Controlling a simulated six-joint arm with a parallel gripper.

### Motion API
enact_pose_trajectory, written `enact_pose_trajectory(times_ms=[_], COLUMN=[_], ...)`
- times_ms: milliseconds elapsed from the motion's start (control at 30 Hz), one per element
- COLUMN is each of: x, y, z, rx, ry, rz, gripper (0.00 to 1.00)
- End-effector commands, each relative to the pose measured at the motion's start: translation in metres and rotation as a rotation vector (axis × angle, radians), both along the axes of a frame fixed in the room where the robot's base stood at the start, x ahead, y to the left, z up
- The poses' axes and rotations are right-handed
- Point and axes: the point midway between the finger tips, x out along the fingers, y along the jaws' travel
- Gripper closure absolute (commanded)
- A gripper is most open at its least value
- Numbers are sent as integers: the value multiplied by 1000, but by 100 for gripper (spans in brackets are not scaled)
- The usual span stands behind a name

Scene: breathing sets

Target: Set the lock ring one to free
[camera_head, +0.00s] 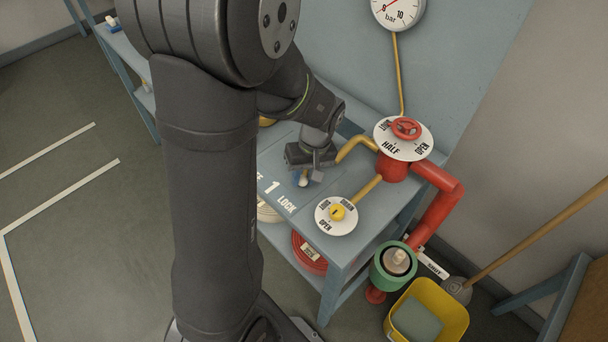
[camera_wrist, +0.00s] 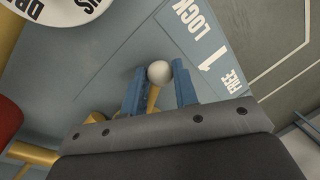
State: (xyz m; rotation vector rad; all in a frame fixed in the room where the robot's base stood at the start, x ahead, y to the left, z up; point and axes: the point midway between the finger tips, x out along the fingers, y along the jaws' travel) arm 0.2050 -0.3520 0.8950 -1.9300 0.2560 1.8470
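A white ball knob (camera_wrist: 159,72) on a short yellow stem shows in the wrist view; it also shows in the head view (camera_head: 304,181). It sits on the blue-grey bench, beside a printed label with FREE, 1 and LOCK (camera_wrist: 207,67). The knob is nearer the LOCK end of the label than the FREE end. My gripper (camera_wrist: 160,75) is open, pointing down, with one blue finger on each side of the knob. Whether either finger touches it is unclear. The lock ring itself is mostly hidden by my gripper.
A white dial with a yellow knob (camera_head: 323,216) lies close to the right of the gripper. Behind it stand a red handwheel (camera_head: 406,128) on a white dial and yellow pipes (camera_head: 358,146). A yellow bucket (camera_head: 456,302) is on the floor.

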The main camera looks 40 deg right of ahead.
Motion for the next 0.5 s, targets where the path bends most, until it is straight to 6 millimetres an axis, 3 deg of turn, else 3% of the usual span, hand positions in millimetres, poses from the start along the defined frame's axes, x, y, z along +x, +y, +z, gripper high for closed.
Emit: enact_pose_trajectory(times_ms=[500], x=[7], y=[4], z=[0], rx=[-2], ry=[-1], rz=[-72], gripper=[100])
